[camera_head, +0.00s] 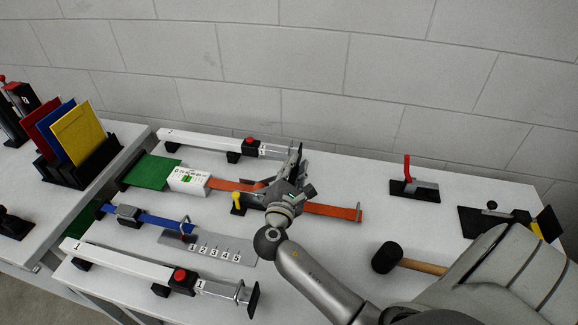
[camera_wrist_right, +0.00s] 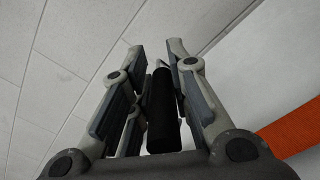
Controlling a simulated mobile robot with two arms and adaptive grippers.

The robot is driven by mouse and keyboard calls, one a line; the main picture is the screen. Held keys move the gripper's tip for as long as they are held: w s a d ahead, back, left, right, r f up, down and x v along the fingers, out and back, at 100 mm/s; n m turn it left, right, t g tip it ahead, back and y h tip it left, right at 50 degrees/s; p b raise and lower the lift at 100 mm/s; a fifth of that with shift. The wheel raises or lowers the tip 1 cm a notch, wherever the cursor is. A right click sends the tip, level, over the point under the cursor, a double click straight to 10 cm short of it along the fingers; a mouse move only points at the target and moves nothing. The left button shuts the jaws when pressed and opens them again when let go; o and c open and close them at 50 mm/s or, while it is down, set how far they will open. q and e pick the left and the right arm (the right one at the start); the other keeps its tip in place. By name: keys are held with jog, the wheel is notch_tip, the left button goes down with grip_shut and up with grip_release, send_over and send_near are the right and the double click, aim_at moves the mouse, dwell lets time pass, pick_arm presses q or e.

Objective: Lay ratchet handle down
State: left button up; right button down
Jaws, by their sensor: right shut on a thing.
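My right gripper (camera_head: 292,172) is over the orange strap (camera_head: 335,211), near the middle of the table. In the right wrist view its fingers (camera_wrist_right: 158,75) are around a dark cylindrical grip (camera_wrist_right: 163,112), which seems to be the ratchet handle. The handle is mostly hidden by the gripper in the head view, so I cannot tell its exact tilt. The orange strap runs from a white block (camera_head: 188,180) on the left, under the gripper, to the right. My left gripper is not in view.
A yellow-handled clamp (camera_head: 238,201) stands just left of the gripper. Long white bars (camera_head: 205,142) lie behind and in front. A black mallet (camera_head: 387,258) and a red-handled clamp (camera_head: 411,181) are at the right. The table between strap and red-handled clamp is clear.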

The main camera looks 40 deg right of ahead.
jog(key=shift+s+d+f, duration=0.15)
jog(key=shift+s+f, duration=0.1)
jog(key=shift+f, duration=0.3)
jog(key=c, duration=1.4)
grip_release()
jog(key=shift+r, duration=0.1)
jog(key=shift+r, duration=0.1)
jog(key=shift+a, duration=0.2)
jog(key=v, duration=1.1)
jog(key=shift+s+a, duration=0.2)
jog(key=shift+s, duration=0.1)
